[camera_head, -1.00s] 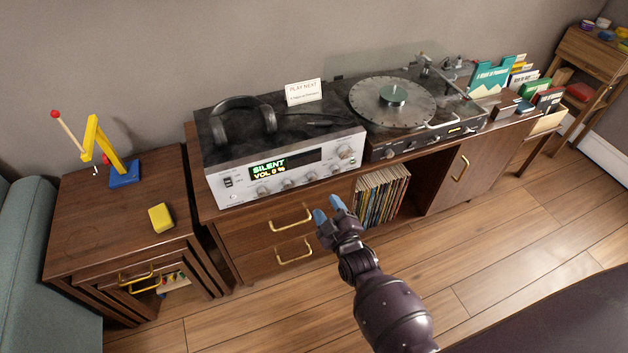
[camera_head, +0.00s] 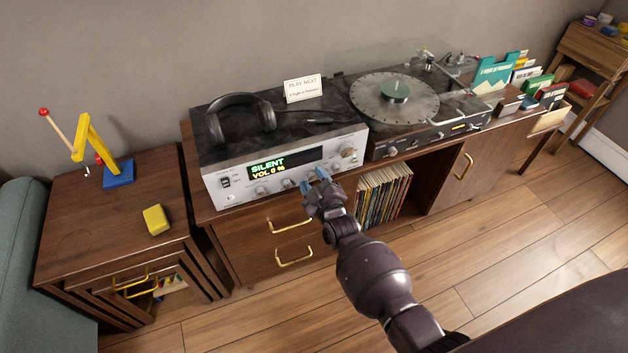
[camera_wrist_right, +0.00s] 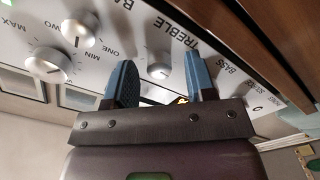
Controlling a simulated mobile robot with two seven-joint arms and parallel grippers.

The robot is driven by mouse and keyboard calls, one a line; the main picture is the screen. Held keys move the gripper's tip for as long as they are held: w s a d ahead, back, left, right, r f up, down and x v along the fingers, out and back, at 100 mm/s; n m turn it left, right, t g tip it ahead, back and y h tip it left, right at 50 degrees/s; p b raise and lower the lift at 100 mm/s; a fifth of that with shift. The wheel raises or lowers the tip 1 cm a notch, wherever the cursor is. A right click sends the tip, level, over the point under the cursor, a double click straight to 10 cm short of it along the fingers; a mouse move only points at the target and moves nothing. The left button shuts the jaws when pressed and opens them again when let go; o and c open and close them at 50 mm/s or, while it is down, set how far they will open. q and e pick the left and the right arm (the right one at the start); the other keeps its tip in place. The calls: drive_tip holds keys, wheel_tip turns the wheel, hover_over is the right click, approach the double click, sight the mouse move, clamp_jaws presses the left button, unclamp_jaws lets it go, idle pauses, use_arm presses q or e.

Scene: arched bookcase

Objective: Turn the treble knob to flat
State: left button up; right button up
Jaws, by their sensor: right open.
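The silver amplifier (camera_head: 230,187) stands on the wooden cabinet, with a row of small knobs along its lower front. In the right wrist view the treble knob (camera_wrist_right: 159,68) is a small silver knob just below the printed word TREBLE. My right gripper (camera_wrist_right: 166,82) is open, its two blue fingers on either side of that knob; contact cannot be told. In the head view the right gripper (camera_head: 316,181) is at the amplifier's lower front edge and hides part of the knob row. The knob's pointer direction is not clear. My left gripper is not in view.
The amplifier display (camera_head: 285,162) reads SILENT, VOL 0 %. Another knob (camera_wrist_right: 80,27) and a larger knob (camera_wrist_right: 49,65) sit left of the fingers in the wrist view. Headphones (camera_head: 238,118) lie on top. A turntable (camera_head: 395,98) stands to the right. Cabinet drawers are below.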

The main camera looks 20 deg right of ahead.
drive_tip(key=c, duration=0.9)
drive_tip(key=m, duration=0.3)
drive_tip(key=shift+r, duration=0.1)
drive_tip(key=m, duration=0.5)
drive_tip(key=shift+p, duration=0.35)
drive_tip(key=m, duration=0.5)
drive_tip(key=shift+d+m, duration=0.1)
drive_tip(key=shift+m, duration=1.4)
